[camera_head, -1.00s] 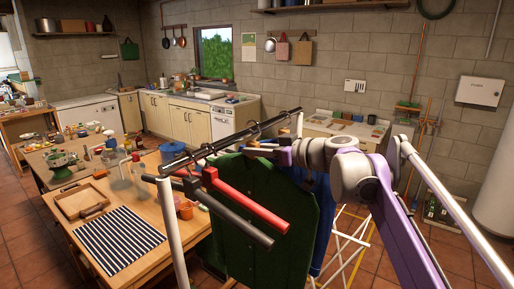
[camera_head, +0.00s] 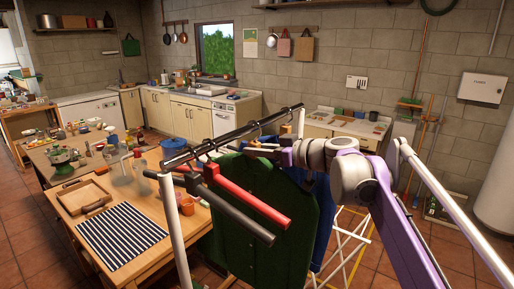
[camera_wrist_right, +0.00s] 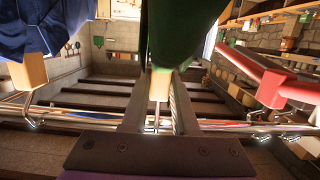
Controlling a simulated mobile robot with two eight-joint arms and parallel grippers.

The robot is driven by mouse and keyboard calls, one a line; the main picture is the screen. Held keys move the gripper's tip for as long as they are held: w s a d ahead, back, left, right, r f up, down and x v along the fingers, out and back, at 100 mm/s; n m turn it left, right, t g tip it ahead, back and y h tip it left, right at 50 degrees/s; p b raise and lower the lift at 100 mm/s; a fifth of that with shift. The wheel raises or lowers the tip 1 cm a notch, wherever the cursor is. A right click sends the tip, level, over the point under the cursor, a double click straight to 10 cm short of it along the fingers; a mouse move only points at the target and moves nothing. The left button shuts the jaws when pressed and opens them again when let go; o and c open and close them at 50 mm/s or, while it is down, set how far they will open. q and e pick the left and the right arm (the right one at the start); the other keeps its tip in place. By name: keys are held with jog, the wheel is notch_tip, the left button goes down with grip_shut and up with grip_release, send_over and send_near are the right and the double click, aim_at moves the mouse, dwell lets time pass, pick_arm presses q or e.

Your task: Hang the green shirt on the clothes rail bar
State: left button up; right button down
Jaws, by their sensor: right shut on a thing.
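The green shirt (camera_head: 275,225) hangs upright on its hanger below the clothes rail bar (camera_head: 225,139), between a red hanger and a blue garment. My right gripper (camera_head: 272,149) is shut on the shirt's hanger, close to the bar. In the right wrist view the fingers (camera_wrist_right: 160,110) are around the hanger's pale wooden middle (camera_wrist_right: 160,85), with the green cloth (camera_wrist_right: 180,30) beyond. The bar (camera_wrist_right: 85,125) crosses behind the fingers there. I cannot tell whether the shirt's hook rests on the bar. My left gripper is not in view.
A red hanger (camera_head: 250,203) and a dark hanger (camera_head: 235,217) hang on the bar left of the shirt. A blue garment (camera_head: 322,215) hangs right of it. A wooden table (camera_head: 130,258) with a striped cloth (camera_head: 122,236) stands left of the rail's white post (camera_head: 174,225).

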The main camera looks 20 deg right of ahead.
dwell(0.3)
jog(key=c, duration=0.6)
grip_release()
jog(key=v, duration=1)
jog(key=shift+s+d, duration=0.2)
jog(key=shift+s, duration=0.15)
